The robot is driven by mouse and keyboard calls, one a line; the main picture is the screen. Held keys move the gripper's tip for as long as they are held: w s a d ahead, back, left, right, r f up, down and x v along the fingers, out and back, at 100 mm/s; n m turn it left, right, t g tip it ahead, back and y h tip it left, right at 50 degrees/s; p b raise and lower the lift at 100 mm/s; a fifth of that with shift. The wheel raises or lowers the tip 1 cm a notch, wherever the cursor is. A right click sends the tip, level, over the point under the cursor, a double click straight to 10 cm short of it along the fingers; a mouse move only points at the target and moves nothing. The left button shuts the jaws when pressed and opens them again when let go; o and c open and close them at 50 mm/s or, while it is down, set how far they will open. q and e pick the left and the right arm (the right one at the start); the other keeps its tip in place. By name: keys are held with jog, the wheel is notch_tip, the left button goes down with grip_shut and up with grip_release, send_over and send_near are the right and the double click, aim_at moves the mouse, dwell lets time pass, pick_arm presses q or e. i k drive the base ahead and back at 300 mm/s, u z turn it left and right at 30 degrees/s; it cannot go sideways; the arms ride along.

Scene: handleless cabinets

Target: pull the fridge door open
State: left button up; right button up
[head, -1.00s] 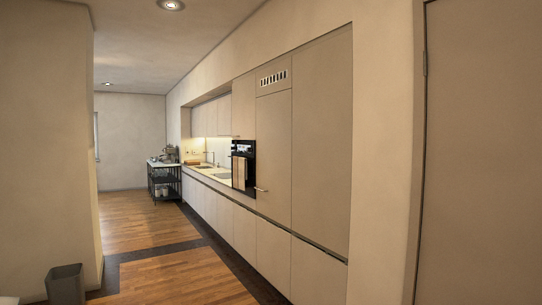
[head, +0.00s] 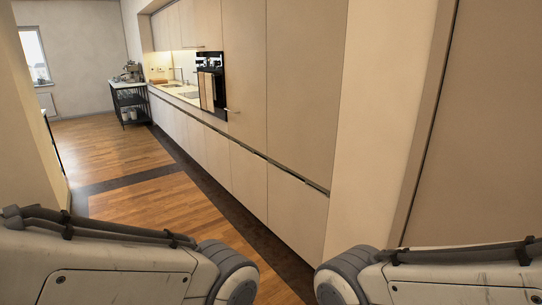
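The fridge door seems to be the tall beige panel (head: 246,75) in the cabinet wall, just right of the black oven. It looks closed, flush with the panels beside it. Parts of both my arms show at the bottom of the head view, well short of the cabinets. Neither gripper is in view, so I cannot see their fingers.
A built-in black oven (head: 211,82) with a towel is left of the panel. A plain tall panel (head: 303,90) is on its right. A dark cart (head: 128,103) stands at the far end. The wooden floor (head: 150,210) along the cabinets is clear.

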aim_at(244, 22)
jog(key=u, duration=0.25)
jog(key=i, duration=2.35)
jog(key=u, duration=0.65)
jog(key=i, duration=2.3)
jog(key=u, duration=0.25)
